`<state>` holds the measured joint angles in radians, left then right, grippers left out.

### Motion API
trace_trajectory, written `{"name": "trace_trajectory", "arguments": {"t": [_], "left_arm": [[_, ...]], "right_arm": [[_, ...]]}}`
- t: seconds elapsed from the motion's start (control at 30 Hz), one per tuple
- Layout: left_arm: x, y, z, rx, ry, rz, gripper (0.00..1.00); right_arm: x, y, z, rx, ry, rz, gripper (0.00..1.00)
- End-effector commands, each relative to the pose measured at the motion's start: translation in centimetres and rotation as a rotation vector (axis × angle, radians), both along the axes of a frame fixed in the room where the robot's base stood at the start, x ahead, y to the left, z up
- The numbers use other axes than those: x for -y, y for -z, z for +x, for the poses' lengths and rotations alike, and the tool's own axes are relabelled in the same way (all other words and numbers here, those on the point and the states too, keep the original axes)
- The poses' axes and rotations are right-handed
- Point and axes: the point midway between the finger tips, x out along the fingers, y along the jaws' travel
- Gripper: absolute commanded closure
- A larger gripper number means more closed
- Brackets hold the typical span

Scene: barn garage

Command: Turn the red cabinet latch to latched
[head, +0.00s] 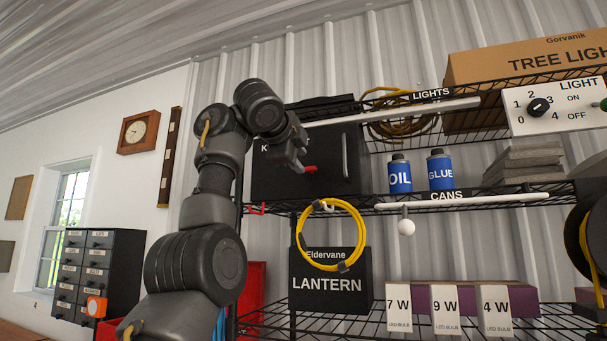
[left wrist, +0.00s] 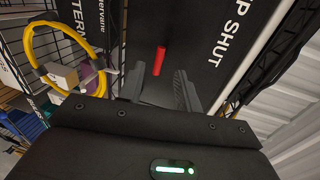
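In the left wrist view the red latch (left wrist: 159,60) runs parallel to the white "SHUT" lettering on the black cabinet door (left wrist: 190,40). My left gripper (head: 298,164) is in front of the cabinet, just left of the latch, and hides part of the door lettering. In the left wrist view my left gripper (left wrist: 158,86) is open, its fingers apart below the latch, not visibly closed on it. My right gripper is not in view.
A yellow cable coil (head: 332,236) hangs below, before the lantern box (head: 330,281). Oil (head: 399,174) and glue (head: 440,170) cans stand right of the cabinet. A shelf rail (head: 390,112) runs above. A white ball (head: 406,227) hangs beneath the cans' shelf.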

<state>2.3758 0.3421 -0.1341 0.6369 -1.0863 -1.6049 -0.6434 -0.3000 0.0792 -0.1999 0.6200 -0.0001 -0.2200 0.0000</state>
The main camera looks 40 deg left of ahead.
Motion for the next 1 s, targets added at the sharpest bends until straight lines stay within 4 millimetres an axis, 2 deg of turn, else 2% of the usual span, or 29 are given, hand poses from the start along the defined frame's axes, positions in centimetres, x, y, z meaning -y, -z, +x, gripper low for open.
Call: {"name": "trace_trajectory", "arguments": {"t": [0.03,0.1,0.33,0.5,1.0], "left_arm": [[0.5,0.3,-1.1,0.004,0.003,0.002,0.66],[0.9,-0.1,-2.3,0.003,0.002,0.001,0.66],[1.8,-0.9,-5.0,0.001,0.001,0.001,0.66],[2.0,-1.1,-5.6,-0.001,0.000,0.002,0.66],[2.0,-1.1,-5.5,-0.001,0.000,0.002,0.66]], "right_arm": [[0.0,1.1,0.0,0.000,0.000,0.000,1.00],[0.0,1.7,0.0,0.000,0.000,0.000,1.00],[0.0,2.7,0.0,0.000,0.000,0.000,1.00],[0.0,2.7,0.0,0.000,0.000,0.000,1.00],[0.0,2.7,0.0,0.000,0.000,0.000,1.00]]}}
